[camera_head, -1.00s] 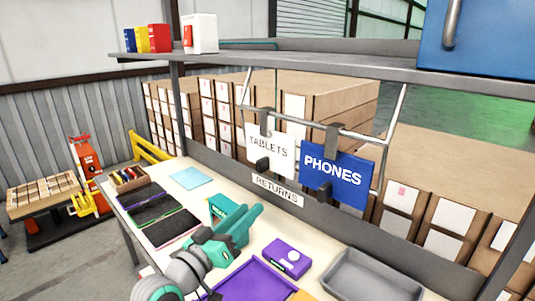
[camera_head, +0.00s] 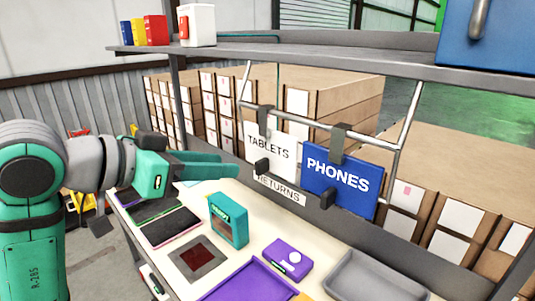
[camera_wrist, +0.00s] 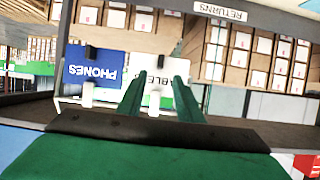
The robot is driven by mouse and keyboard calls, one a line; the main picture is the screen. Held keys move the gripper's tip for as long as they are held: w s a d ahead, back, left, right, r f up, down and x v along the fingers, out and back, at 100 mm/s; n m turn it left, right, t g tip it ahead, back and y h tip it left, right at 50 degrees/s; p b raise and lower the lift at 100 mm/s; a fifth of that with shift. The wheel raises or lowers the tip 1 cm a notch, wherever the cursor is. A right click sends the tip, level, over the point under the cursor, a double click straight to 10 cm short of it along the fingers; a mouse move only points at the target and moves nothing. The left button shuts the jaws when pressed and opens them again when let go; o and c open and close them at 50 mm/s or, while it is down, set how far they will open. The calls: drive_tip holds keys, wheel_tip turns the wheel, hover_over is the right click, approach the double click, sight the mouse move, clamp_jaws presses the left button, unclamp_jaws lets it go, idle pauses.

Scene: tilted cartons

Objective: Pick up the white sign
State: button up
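The white sign (camera_head: 281,151) reads TABLETS and hangs by a dark clip from the grey rail below the shelf. A blue PHONES sign (camera_head: 338,184) hangs to its right. My gripper (camera_head: 236,165) points at the white sign from the left, with its two teal fingers apart and nothing between them. In the wrist view the picture is upside down; the white sign (camera_wrist: 140,70) shows beyond and partly behind the open fingers (camera_wrist: 163,80), next to the blue sign (camera_wrist: 92,66). I see no contact with the sign.
A grey rail (camera_head: 372,140) carries both signs under the shelf (camera_head: 300,60). Below, the bench holds a teal boxed device (camera_head: 228,220), a purple device (camera_head: 287,259), a purple tray (camera_head: 247,282) and a grey tray (camera_head: 375,277). A RETURNS label (camera_head: 280,190) is on the bench's back edge.

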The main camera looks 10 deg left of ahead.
sight(256, 166)
drive_tip(key=x, duration=1)
drive_tip(key=shift+w+d, duration=0.1)
drive_tip(key=shift+w, duration=0.1)
drive_tip(key=shift+c, duration=0.6)
clamp_jaws()
